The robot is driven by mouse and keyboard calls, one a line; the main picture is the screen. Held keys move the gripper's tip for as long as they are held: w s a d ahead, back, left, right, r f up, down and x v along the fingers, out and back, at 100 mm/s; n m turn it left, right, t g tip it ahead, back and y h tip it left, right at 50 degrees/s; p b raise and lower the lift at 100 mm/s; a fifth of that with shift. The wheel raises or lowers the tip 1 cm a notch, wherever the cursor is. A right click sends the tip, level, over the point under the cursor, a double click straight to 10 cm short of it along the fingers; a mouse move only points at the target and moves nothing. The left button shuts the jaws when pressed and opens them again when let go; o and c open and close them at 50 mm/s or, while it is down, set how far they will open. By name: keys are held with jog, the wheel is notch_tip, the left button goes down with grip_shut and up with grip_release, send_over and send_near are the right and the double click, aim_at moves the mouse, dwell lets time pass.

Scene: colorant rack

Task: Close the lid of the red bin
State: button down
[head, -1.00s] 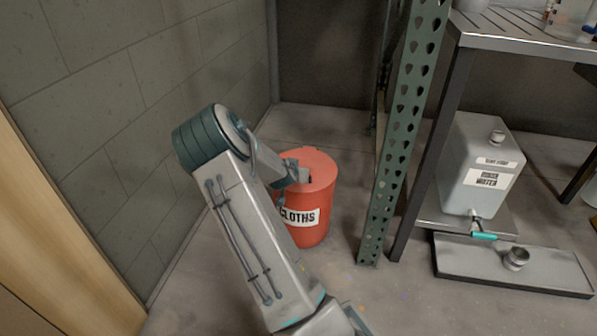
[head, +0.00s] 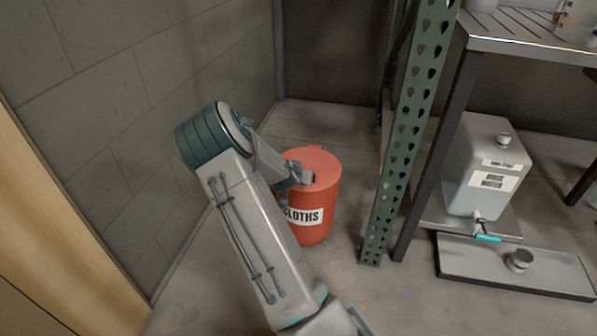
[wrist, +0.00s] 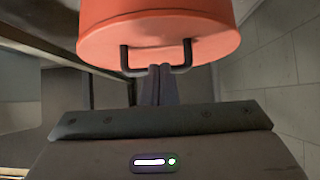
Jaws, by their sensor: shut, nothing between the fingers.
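The red bin (head: 318,228) stands on the floor near the wall corner, with a white label reading CLOTHS. Its round red lid (head: 318,160) looks flat on top of the bin in the head view; my wrist partly covers its left front edge, so a small gap there cannot be ruled out. My gripper (head: 306,177) is at that edge. In the wrist view, my shut, empty fingers (wrist: 157,72) point at a dark U-shaped handle (wrist: 187,55) on the red bin. The fingertips overlap the handle's bar; contact is unclear.
A green perforated rack post (head: 400,150) stands just right of the bin. Further right are a metal shelf (head: 520,45), a grey container with a tap (head: 485,165) and a floor tray (head: 470,270). A block wall (head: 130,90) is on the left. Floor before the bin is clear.

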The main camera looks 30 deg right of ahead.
notch_tip(320, 180, up, 4)
jog(key=shift+s+a+r+p, duration=0.1)
jog(key=shift+s+a+p, duration=0.05)
jog(key=shift+p, duration=0.4)
jog(key=s+a+f+p, duration=0.2)
jog(key=s+a+f, duration=0.4)
jog(key=s+a+r+n+g+y+p, duration=0.1)
jog(key=s+a+r+y+p, duration=0.15)
jog(key=a+r+p, duration=0.65)
jog(key=s+r+n+y+p, duration=0.1)
jog(key=s+r+y+p, duration=0.2)
jog(key=r, duration=1.1)
jog(key=s+a+r+n+g+y+p, duration=0.15)
jog(key=a+r+p, duration=0.35)
jog(key=r+p, duration=0.5)
jog(key=s+a+r+n+p, duration=0.1)
jog(key=s+r+p, duration=0.4)
jog(key=r, duration=0.5)
jog(key=s+a+r+n+g+p, duration=0.1)
jog(key=s+a+r+n+p, duration=0.1)
jog(key=s+r+p, duration=0.3)
jog(key=s+a+r+n+g+p, duration=0.1)
jog(key=s+a+r+n+p, duration=0.1)
jog(key=s+r, duration=0.8)
notch_tip(320, 180, up, 6)
jog(key=a+p, duration=0.1)
jog(key=p, duration=0.1)
jog(key=shift+p, duration=0.4)
jog(key=shift+r, duration=0.1)
